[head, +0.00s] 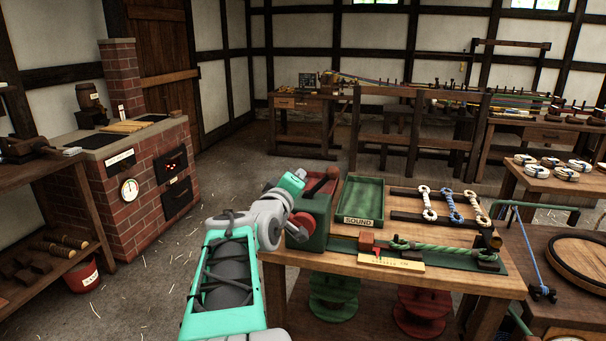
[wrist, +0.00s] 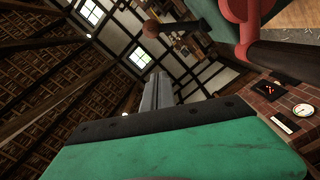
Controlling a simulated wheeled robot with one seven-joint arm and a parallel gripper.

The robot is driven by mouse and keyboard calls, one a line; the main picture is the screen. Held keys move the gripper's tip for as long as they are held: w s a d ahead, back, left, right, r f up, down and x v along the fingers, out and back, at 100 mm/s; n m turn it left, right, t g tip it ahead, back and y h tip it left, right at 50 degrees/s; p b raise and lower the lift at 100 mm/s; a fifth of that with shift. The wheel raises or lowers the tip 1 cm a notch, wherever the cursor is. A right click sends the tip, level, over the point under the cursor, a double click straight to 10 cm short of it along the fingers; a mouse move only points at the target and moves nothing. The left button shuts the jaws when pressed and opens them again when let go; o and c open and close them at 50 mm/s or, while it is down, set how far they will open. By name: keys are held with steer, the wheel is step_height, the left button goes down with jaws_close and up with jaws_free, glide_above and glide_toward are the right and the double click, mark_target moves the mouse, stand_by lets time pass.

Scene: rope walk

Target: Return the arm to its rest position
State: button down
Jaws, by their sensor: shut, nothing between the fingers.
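My arm (head: 228,275) rises from the bottom of the head view, teal and grey, and bends at a grey joint beside the left end of the workbench (head: 290,258). Its outer teal link (head: 288,186) is next to the green and red machine on the bench; I cannot tell whether they touch. My gripper (wrist: 157,92) shows in the wrist view as grey fingers close together, shut and empty, pointing toward the wall and roof. In the head view the fingers cannot be made out. A green slab with a dark edge (wrist: 170,150) fills the bottom of the wrist view.
The machine (head: 316,212) has a red part. A green tray (head: 360,199) marked SOUND, rope samples (head: 452,205) and a green rope (head: 430,247) lie on the bench. A brick stove (head: 128,185) stands left. Open floor (head: 225,175) lies between stove and bench.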

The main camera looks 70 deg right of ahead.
steer(key=shift+a, duration=0.2)
steer(key=w+a+f+n+t+y+p, duration=0.1)
steer(key=w+a+f+t+y+p, duration=0.3)
steer(key=w+a, duration=0.6)
steer(key=w+a+f+n+t+y+p, duration=0.1)
steer(key=w+a+f+y+p, duration=0.15)
steer(key=w+a+y, duration=0.75)
steer(key=s+a+f+n+p, duration=0.15)
steer(key=a+p, duration=0.25)
steer(key=a, duration=1.3)
steer(key=s+a+f+n+g+y+p, duration=0.1)
steer(key=s+a, duration=0.3)
steer(key=a, duration=0.4)
steer(key=s+a+f+g+y+p, duration=0.2)
steer(key=s+a, duration=0.3)
steer(key=a, duration=0.3)
steer(key=shift+a+n+g+y, duration=0.3)
steer(key=shift+a+n+g, duration=0.05)
steer(key=shift+g, duration=0.15)
